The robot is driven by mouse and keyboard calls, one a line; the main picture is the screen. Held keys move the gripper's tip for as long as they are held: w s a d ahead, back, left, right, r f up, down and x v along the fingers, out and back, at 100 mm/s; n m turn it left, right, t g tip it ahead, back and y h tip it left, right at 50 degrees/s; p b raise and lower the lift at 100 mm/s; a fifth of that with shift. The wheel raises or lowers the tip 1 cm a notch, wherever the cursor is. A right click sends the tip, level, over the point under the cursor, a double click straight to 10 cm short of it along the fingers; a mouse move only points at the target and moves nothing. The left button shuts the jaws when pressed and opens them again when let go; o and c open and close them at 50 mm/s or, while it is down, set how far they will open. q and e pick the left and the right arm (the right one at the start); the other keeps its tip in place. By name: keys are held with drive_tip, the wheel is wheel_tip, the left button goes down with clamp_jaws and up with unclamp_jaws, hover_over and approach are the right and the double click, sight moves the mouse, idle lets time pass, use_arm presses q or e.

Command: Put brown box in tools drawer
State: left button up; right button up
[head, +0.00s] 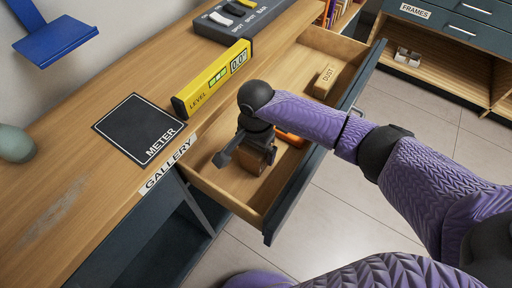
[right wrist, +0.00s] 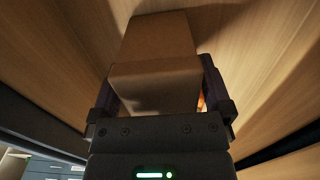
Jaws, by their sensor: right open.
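The brown box (head: 251,162) is inside the open drawer (head: 222,181), near its left end, mostly hidden by my gripper in the head view. In the right wrist view the box (right wrist: 157,62) is a plain brown block lying between the fingers, over a wooden floor. My right gripper (right wrist: 160,95) is open, with a finger on each side of the box; it also shows in the head view (head: 246,153), reaching down into the drawer. Whether the fingers touch the box I cannot tell. No tools label shows on the drawer. My left gripper is not in view.
The drawer also holds an orange item (head: 290,138) and a tan box marked DUST (head: 327,80). On the counter (head: 65,115) are a yellow level (head: 212,78), a black METER mat (head: 138,128) and a dark switch panel (head: 235,27). A FRAMES cabinet (head: 450,22) stands behind.

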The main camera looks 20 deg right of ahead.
use_arm(q)
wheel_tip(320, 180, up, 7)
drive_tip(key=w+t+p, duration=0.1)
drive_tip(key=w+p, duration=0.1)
drive_tip(key=p, duration=0.5)
use_arm(e)
wheel_tip(320, 180, up, 12)
drive_tip(key=shift+r, duration=0.1)
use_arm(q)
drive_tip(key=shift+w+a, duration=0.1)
